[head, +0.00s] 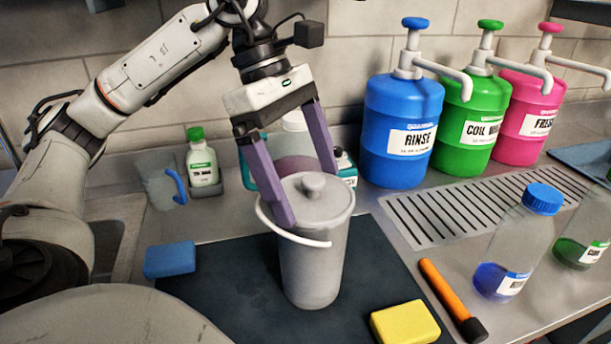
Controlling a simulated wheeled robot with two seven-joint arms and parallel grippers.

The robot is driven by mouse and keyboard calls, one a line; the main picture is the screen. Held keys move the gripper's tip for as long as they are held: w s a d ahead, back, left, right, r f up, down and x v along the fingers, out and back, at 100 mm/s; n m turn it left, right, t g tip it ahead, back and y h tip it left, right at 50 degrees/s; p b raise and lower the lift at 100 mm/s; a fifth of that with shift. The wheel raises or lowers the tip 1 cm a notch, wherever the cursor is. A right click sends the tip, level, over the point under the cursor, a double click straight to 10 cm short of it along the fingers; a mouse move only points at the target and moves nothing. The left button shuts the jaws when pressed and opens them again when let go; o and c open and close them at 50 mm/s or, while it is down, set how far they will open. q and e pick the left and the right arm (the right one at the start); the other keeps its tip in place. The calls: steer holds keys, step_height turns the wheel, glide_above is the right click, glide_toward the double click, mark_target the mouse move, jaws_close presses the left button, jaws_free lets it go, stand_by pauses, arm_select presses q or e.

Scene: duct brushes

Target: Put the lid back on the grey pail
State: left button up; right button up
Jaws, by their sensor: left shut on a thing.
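The grey pail (311,265) stands upright on the dark mat in the middle of the head view. Its white wire handle (290,234) hangs forward across its upper front. The grey round lid (330,205) with a knob on top is at the pail's mouth, roughly level and in line with it. I cannot tell whether it is fully seated. My left gripper (307,194) reaches down from above with its purple fingers on either side of the lid, shut on it. The far fingertip is partly hidden behind the lid. My right gripper is not in view.
A blue sponge (170,259) and a yellow sponge (404,323) flank the pail on the dark mat (225,300). An orange-handled tool (446,295) lies to the right. Blue (402,125), green and pink pump jugs stand behind.

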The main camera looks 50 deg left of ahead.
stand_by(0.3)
arm_select(q)
steer(key=o, duration=0.8)
steer(key=shift+f, duration=0.1)
steer(key=shift+r+p, duration=1.2)
steer(key=shift+r, duration=0.2)
steer(key=shift+r+p, duration=1.9)
steer(key=shift+r, duration=0.3)
jaws_close()
